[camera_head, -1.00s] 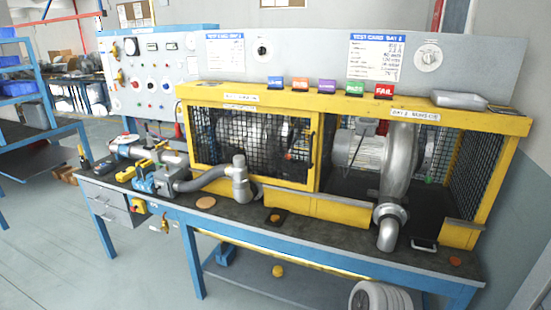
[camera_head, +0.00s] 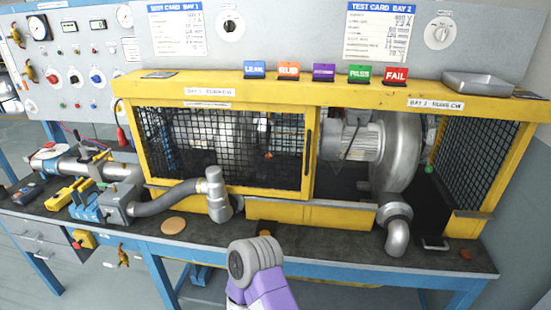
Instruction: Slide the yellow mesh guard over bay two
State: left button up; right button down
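The yellow-framed mesh guard (camera_head: 225,193) stands upright across the left bay of the yellow enclosure. A dark vertical handle (camera_head: 308,150) is on its right edge. The right bay, labelled bay 2 (camera_head: 437,104), is open at the front. A silver motor and blower (camera_head: 397,150) show uncovered inside it, with the outlet elbow (camera_head: 397,228) reaching out over the bench front. No gripper fingers are in view.
A grey hose with a metal elbow (camera_head: 216,195) stands in front of the guard. Tools and a blue vise (camera_head: 88,205) sit at the left of the bench. Coloured tags and a metal tray (camera_head: 485,84) rest on the enclosure top. The bench front strip is narrow.

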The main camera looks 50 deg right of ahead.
aim_at(129, 103)
jog(key=z, duration=0.5)
jog(key=i, duration=0.85)
jog(key=z, duration=0.65)
